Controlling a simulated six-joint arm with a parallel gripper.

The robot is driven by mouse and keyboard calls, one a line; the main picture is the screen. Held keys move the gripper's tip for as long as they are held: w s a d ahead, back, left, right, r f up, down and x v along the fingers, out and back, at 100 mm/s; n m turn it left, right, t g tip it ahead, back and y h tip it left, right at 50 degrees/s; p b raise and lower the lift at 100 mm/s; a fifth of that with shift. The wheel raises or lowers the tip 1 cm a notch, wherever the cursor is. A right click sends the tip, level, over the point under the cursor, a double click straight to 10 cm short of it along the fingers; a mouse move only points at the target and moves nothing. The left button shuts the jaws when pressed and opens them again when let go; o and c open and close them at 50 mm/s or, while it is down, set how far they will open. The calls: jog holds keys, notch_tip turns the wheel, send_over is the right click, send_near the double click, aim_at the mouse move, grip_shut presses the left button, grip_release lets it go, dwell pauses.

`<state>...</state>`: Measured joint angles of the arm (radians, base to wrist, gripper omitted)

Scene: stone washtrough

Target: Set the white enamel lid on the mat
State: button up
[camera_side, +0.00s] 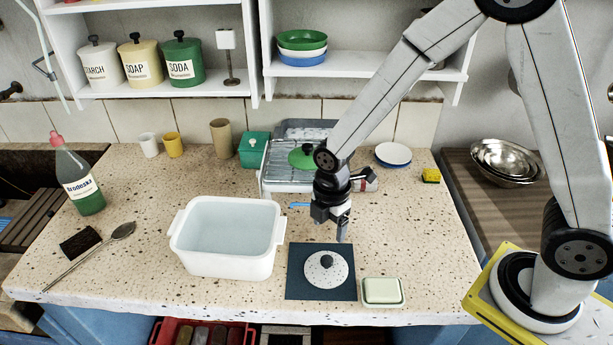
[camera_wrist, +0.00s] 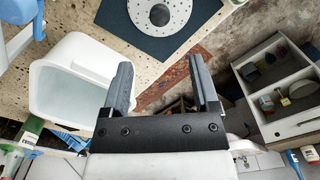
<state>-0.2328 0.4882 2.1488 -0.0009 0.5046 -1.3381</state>
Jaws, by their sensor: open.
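The white enamel lid (camera_side: 326,269) is speckled with a dark round knob and lies flat on the dark blue mat (camera_side: 296,290) near the counter's front edge. In the wrist view the lid (camera_wrist: 145,20) shows at the top, cut off by the frame edge, on the mat (camera_wrist: 198,12). My gripper (camera_side: 343,236) is above the counter, behind and slightly right of the lid, apart from it. In the wrist view my gripper (camera_wrist: 164,88) has its two fingers spread with nothing between them.
A white basin of water (camera_side: 226,265) stands left of the mat. A soap dish (camera_side: 382,291) sits close at its right. Behind my gripper is a rack (camera_side: 282,184) with a green lid (camera_side: 308,157). The counter right of my gripper is mostly clear.

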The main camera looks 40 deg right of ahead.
dwell(0.3)
jog(key=s+d+r+m+t, duration=0.2)
jog(key=s+d+r+m, duration=0.5)
jog(key=m, duration=1.1)
jog(key=shift+s+d+t, duration=0.2)
jog(key=shift+d+t, duration=0.1)
jog(key=shift+d, duration=0.4)
